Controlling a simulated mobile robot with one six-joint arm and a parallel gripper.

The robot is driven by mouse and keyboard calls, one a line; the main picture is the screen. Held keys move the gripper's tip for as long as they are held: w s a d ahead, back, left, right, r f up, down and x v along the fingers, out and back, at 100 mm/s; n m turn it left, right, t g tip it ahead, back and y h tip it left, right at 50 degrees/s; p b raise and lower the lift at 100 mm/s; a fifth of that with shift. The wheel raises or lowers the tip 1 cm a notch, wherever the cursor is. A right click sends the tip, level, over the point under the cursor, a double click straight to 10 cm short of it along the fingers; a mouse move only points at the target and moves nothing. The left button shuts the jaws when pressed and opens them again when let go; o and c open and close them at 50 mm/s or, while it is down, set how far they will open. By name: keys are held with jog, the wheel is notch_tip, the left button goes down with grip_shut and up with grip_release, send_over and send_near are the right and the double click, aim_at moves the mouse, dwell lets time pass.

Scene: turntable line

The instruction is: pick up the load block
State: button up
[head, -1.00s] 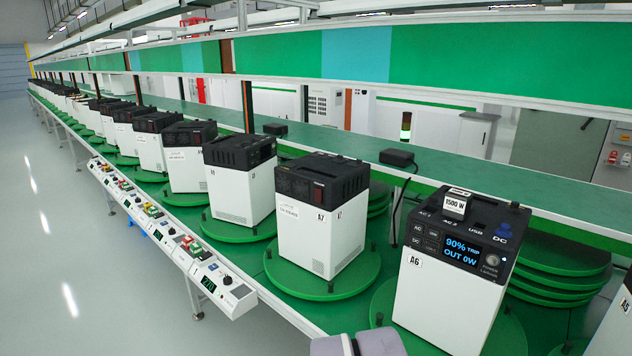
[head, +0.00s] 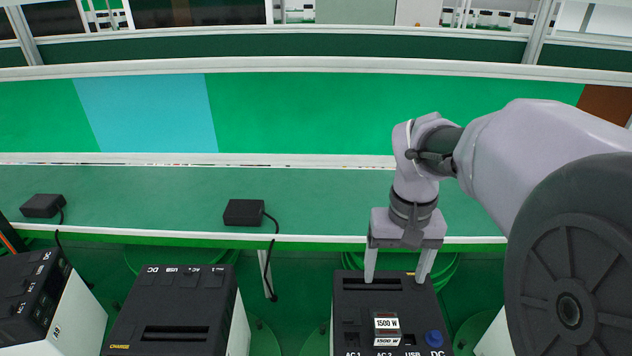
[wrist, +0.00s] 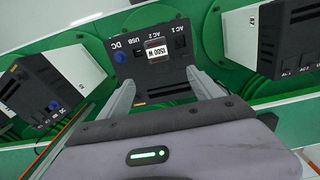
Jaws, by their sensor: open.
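The load block (head: 386,323) is a small block with a white "1500 W" label. Contact with the unit's top cannot be told.
A blue round plug (head: 434,338) stands right of the block at the DC marking. A neighbouring power unit (head: 172,312) stands to the left. Black adapters (head: 244,212) with cables lie on the green shelf (head: 320,205) behind. A white rail edges that shelf near my gripper.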

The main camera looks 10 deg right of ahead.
aim_at(387, 323)
jog(key=f, duration=0.5)
jog(key=s+f+b, duration=0.1)
jog(key=f, duration=0.5)
jog(key=f+b, duration=0.1)
jog(key=f, duration=0.5)
jog(key=shift+s+f, duration=0.1)
jog(key=shift+s, duration=0.25)
jog(key=shift+s+a, duration=0.1)
jog(key=shift+s, duration=0.15)
jog(key=shift+c, duration=0.6)
jog(key=shift+w, duration=0.1)
grip_shut()
